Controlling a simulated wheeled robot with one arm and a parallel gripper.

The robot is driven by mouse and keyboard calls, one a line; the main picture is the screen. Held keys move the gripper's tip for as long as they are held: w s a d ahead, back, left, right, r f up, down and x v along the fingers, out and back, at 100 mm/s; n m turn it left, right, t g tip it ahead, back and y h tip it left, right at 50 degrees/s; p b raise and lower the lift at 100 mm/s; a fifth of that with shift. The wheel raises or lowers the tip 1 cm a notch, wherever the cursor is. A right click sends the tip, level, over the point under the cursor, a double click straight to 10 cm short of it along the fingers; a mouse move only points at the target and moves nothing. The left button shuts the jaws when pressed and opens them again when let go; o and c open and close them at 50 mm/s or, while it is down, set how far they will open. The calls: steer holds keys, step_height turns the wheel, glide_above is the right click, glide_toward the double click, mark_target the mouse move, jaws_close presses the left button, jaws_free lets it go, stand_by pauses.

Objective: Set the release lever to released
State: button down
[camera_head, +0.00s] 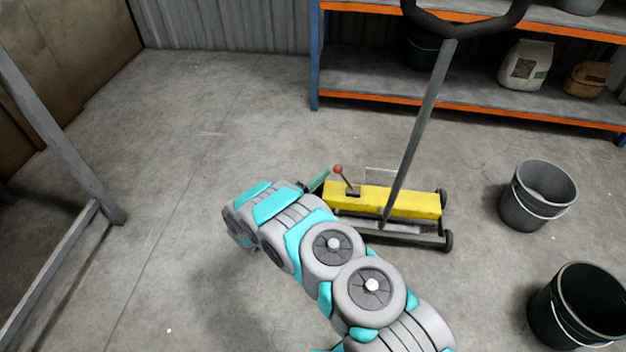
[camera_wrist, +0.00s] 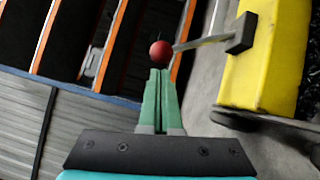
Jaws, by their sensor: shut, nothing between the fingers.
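The release lever is a thin grey rod with a red ball knob (camera_head: 338,169). It rises from a dark slot plate on a yellow machine (camera_head: 400,202) and leans to the left in the head view. In the wrist view the red knob (camera_wrist: 161,51) is just beyond my fingertips, and the rod runs right to the black base on the yellow housing (camera_wrist: 270,60). My gripper (camera_head: 324,174) has green fingers and is at the left end of the machine, close to the knob. In the wrist view my gripper (camera_wrist: 160,74) is shut and empty. I cannot tell whether the fingertips touch the knob.
The machine's long grey handle (camera_head: 422,125) slants up to a dark grip. A grey bucket (camera_head: 535,205) and a dark bucket (camera_head: 560,310) stand at right. Orange-edged shelving (camera_head: 400,98) is behind. A grey metal frame (camera_head: 50,120) stands at left. The floor between is clear.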

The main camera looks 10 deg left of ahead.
steer(key=shift+d, duration=0.2)
steer(key=shift+r, duration=0.15)
steer(key=shift+d+r+m+g+p, duration=0.5)
steer(key=shift+d+r+m+p, duration=0.3)
steer(key=shift+p, duration=0.3)
steer(key=d+r+m+g+y+p, duration=0.2)
steer(key=d+m, duration=0.5)
steer(key=d, duration=0.5)
steer(key=shift+s+d+g+y+p, duration=0.3)
steer(key=shift+g+y+p, duration=0.5)
steer(key=shift+y, duration=0.9)
steer(key=shift+w+d, duration=0.1)
